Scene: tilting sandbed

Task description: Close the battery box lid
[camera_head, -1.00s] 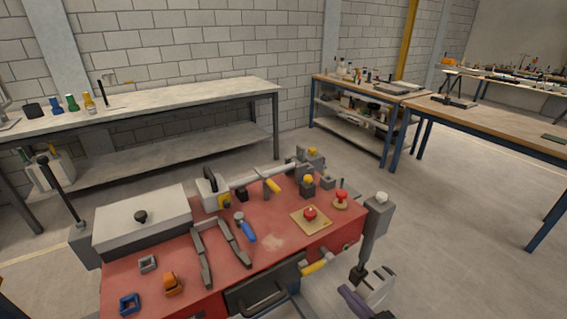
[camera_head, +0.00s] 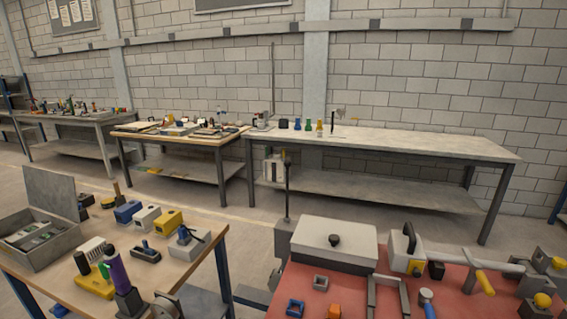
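A grey box (camera_head: 50,244) stands on the wooden table at the left, its hinged lid (camera_head: 50,190) raised upright at the back. Small grey and green items lie inside it. A second box (camera_head: 325,258) with a pale lid (camera_head: 336,234) and a black knob stands on the red table; that lid lies flat and looks shut. No label shows which one is the battery box. Neither of my grippers can be made out in this view.
The wooden table (camera_head: 212,232) also holds yellow, blue and white blocks and a purple-handled tool (camera_head: 117,270). The red table (camera_head: 460,296) holds several tools and a clamp-like bar. A floor gap separates the two tables. Long workbenches (camera_head: 400,142) stand along the wall.

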